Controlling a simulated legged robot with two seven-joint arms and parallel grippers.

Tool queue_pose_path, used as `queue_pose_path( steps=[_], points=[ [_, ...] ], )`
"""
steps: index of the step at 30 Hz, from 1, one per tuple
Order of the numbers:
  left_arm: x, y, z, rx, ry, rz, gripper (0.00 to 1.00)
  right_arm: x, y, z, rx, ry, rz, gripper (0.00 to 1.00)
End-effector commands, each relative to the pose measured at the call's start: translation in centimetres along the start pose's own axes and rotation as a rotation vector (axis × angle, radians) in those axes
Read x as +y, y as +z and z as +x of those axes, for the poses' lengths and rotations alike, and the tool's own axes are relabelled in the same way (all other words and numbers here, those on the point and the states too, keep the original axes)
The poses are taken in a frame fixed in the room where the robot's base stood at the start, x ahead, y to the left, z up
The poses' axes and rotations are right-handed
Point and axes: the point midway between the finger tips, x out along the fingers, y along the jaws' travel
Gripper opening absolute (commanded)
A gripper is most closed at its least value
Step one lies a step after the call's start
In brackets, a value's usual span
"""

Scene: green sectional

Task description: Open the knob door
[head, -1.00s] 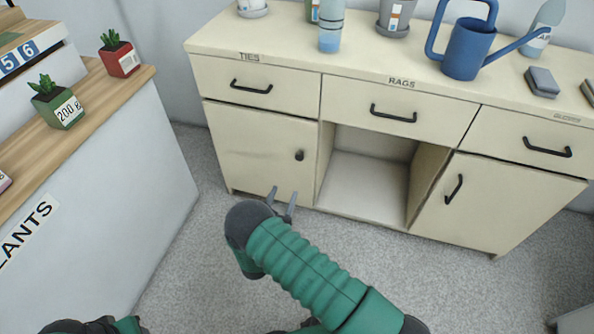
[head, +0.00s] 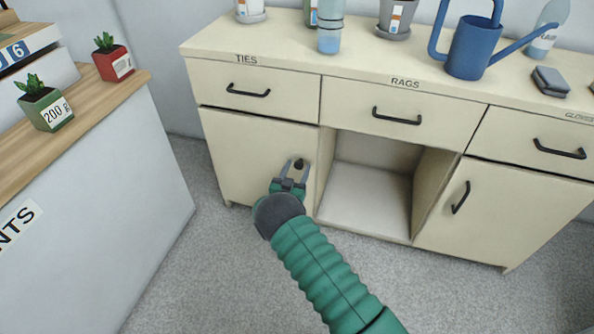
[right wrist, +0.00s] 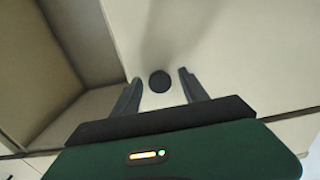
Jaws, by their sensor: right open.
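The knob door (head: 240,150) is the cream left door of the cabinet, below the drawer marked TIES, and it is closed. Its small black knob (head: 299,164) is near the door's right edge. My right gripper (head: 293,166) is open in front of the door, its fingertips close to the knob. In the right wrist view the knob (right wrist: 160,81) shows between the two open fingers (right wrist: 160,88), with a gap on each side. I cannot tell from this whether the fingers reach past the knob. My left gripper is not in view.
An open compartment (head: 367,195) lies right of the knob door. A door with a bar handle (head: 461,197) is further right. A blue watering can (head: 472,47) stands on top. A counter with potted plants (head: 130,165) is at left, with free floor between.

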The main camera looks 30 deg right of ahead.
Motion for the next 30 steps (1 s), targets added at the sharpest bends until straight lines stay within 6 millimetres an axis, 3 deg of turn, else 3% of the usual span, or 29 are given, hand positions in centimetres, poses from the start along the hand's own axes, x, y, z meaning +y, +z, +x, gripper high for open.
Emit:
queue_pose_path(
  steps=[2,12,30],
  points=[
    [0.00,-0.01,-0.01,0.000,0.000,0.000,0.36,0.00,0.01,-0.02,0.000,0.000,0.000,0.44],
    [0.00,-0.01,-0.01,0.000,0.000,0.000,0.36,-0.01,0.05,-0.05,-0.001,0.000,0.000,0.00],
    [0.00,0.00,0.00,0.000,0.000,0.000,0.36,-0.04,0.08,-0.07,-0.001,-0.001,0.000,0.00]
  ],
)
